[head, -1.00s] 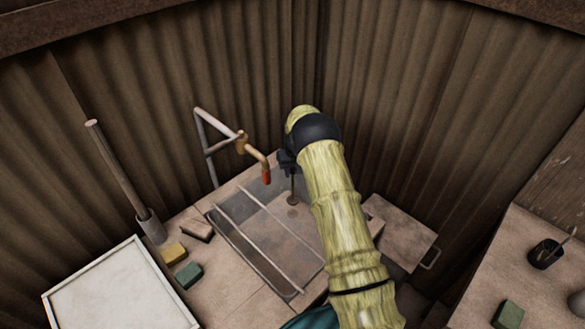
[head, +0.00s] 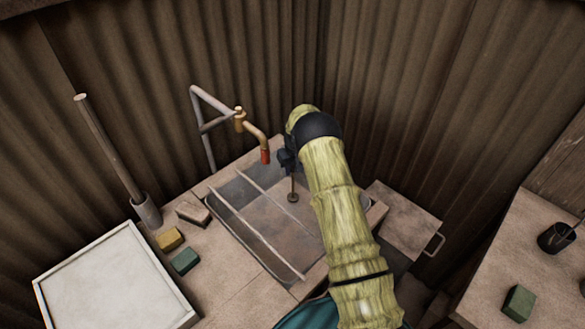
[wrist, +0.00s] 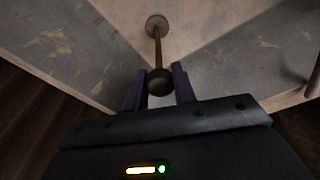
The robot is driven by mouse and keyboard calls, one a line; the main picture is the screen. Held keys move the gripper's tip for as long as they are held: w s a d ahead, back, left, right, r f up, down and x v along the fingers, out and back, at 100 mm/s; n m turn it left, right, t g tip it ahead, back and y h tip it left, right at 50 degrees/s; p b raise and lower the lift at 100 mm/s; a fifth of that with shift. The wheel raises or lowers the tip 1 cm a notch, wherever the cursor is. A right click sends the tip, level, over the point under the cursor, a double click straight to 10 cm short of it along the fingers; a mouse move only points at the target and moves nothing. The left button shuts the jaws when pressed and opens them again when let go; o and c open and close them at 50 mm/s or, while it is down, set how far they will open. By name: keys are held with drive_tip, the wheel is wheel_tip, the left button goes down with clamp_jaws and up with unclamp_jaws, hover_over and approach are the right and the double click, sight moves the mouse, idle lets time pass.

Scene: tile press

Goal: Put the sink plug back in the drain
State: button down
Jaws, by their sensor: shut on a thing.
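The sink plug (head: 292,197) is a round disc on a thin upright stem with a dark ball knob. My gripper (head: 288,163) is shut on the knob, at the sink's back corner by the tap. The wrist view shows the knob (wrist: 160,82) between the two fingers (wrist: 157,88), with the stem running to the disc. The plug hangs over the sink (head: 262,253); its height above the floor is hard to tell. I cannot make out the drain clearly. My arm covers the sink's right side.
Two thin bars (head: 250,243) cross the sink. A tap (head: 256,137) with a red tip stands close left of my gripper. A yellow block (head: 170,239), a green block (head: 186,261) and a white-topped tray (head: 118,285) lie to the left. Corrugated walls close the back.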

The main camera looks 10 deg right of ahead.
drive_tip(key=shift+f, duration=0.3)
idle(0.5)
drive_tip(key=c, duration=1.1)
unclamp_jaws()
drive_tip(key=shift+o, duration=0.2)
wheel_tip(320, 180, up, 17)
drive_tip(key=s+b, duration=0.1)
drive_tip(key=s, duration=0.1)
drive_tip(key=shift+s+d, duration=0.25)
drive_tip(key=shift+s, duration=0.1)
drive_tip(key=shift+r, duration=0.1)
